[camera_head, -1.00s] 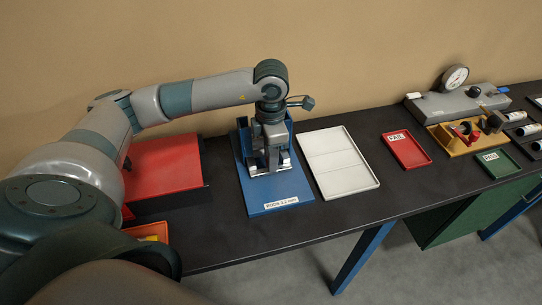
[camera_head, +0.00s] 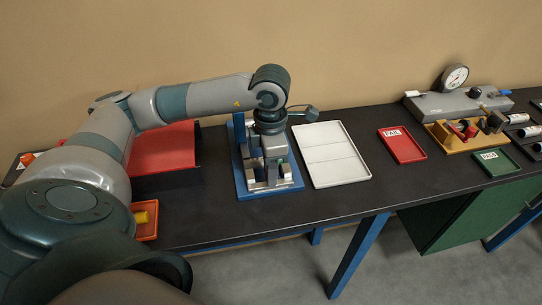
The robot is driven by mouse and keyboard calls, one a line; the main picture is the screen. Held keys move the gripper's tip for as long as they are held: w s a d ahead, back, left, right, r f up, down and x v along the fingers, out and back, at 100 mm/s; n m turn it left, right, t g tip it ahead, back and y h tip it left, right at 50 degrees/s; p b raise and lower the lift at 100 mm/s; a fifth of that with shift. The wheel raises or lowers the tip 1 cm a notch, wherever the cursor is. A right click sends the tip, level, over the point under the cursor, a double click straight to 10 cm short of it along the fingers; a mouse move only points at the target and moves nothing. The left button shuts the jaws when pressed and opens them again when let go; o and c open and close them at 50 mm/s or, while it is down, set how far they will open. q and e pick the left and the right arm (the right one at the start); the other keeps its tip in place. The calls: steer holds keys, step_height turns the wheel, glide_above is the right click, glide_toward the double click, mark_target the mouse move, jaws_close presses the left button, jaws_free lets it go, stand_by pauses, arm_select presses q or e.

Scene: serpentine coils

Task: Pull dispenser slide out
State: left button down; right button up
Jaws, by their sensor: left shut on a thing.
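The rod dispenser shows by its blue base plate (camera_head: 290,183) and a blue upright (camera_head: 239,131) behind my arm. My left gripper (camera_head: 270,180) points down over the front part of the plate and is shut on the dispenser slide. The slide itself is mostly hidden by the gripper, so its exact position is hard to tell. The label on the plate's front is covered from view. My right gripper is not in view.
A white tray (camera_head: 330,154) lies close to the right of the dispenser. A red tray (camera_head: 402,145), a green tray (camera_head: 496,162) and a gauge fixture (camera_head: 458,104) stand further right. A red box (camera_head: 165,150) is to the left. The black table (camera_head: 330,210) is clear in front.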

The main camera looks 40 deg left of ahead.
arm_select(q)
steer(key=c, duration=1.5)
jaws_free()
steer(key=shift+w+a, duration=0.1)
steer(key=shift+c, duration=0.2)
steer(key=shift+r, duration=0.5)
step_height(320, 180, up, 8)
steer(key=shift+f+b, duration=0.25)
steer(key=shift+b, duration=0.95)
step_height(320, 180, up, 9)
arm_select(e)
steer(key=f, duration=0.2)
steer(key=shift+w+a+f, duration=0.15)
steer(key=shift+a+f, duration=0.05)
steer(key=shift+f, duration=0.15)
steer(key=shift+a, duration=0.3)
